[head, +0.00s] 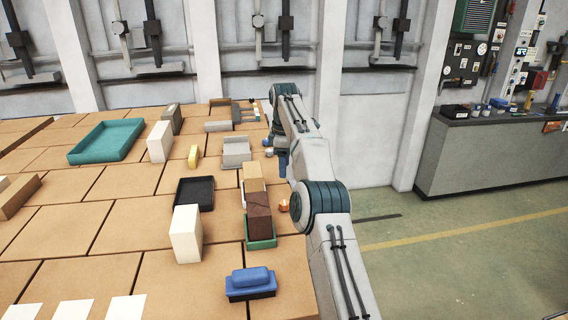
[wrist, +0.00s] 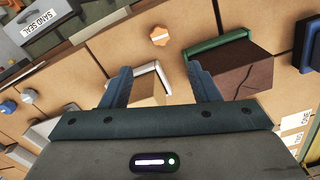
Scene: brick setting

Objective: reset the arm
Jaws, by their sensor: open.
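My arm reaches from the bottom right of the head view up along the right edge of the brick-coloured table, bends at the top and comes down near that edge. Its end shows only partly there, behind the arm's links. In the wrist view my gripper (wrist: 162,72) has its two teal fingers wide apart with nothing held. A beige block (wrist: 147,92) and a pale tray corner show in the gap between the fingers, lower down. A brown block (wrist: 240,75) in a green tray (wrist: 222,40) lies beside the right finger.
An orange knob (head: 284,205) lies near the table's right edge. Open floor (head: 450,250) lies right of my arm, with a grey counter (head: 490,155) beyond.

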